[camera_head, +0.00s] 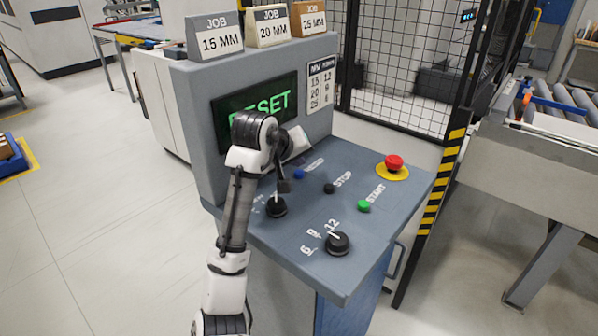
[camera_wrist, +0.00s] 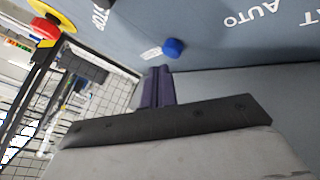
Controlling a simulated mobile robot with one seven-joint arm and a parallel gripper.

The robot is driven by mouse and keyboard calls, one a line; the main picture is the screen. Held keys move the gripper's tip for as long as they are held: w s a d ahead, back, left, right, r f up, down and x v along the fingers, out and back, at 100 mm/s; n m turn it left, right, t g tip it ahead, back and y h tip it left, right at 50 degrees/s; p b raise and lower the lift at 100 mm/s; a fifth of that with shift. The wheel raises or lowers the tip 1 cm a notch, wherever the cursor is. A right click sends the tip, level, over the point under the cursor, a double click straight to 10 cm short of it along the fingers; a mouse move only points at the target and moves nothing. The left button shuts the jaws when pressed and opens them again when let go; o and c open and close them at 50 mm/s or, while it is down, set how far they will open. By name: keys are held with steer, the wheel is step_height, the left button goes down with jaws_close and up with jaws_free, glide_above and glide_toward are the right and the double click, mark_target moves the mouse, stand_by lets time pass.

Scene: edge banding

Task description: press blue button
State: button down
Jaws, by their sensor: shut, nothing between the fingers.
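The blue button (camera_head: 298,174) sits on the sloping grey control panel (camera_head: 345,190), left of the black STOP button. In the wrist view the blue button (camera_wrist: 173,47) is in full sight, a little beyond my fingertips. My gripper (camera_head: 285,186) hangs over the panel just left of the button, fingers pointing down. In the wrist view my gripper (camera_wrist: 159,70) is shut and empty. A gap shows between the fingertips and the button. I cannot tell the exact height above the panel.
Around it are the black STOP button (camera_head: 329,188), a green START button (camera_head: 364,206), a red emergency button (camera_head: 394,162), and two black knobs (camera_head: 276,207) (camera_head: 338,243). A screen (camera_head: 255,112) reading RESET stands upright behind my arm. Black mesh fencing (camera_head: 400,70) is behind the panel.

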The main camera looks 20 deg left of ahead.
mark_target(297, 179)
steer(key=shift+f, duration=0.1)
steer(key=shift+f, duration=0.35)
steer(key=shift+f, duration=0.5)
stand_by(0.7)
steer(key=shift+r, duration=0.15)
steer(key=shift+r+p, duration=0.75)
step_height(297, 179, up, 5)
steer(key=p, duration=0.4)
steer(key=shift+r+p, duration=0.1)
steer(key=shift+p, duration=0.3)
steer(key=shift+s, duration=0.1)
stand_by(0.5)
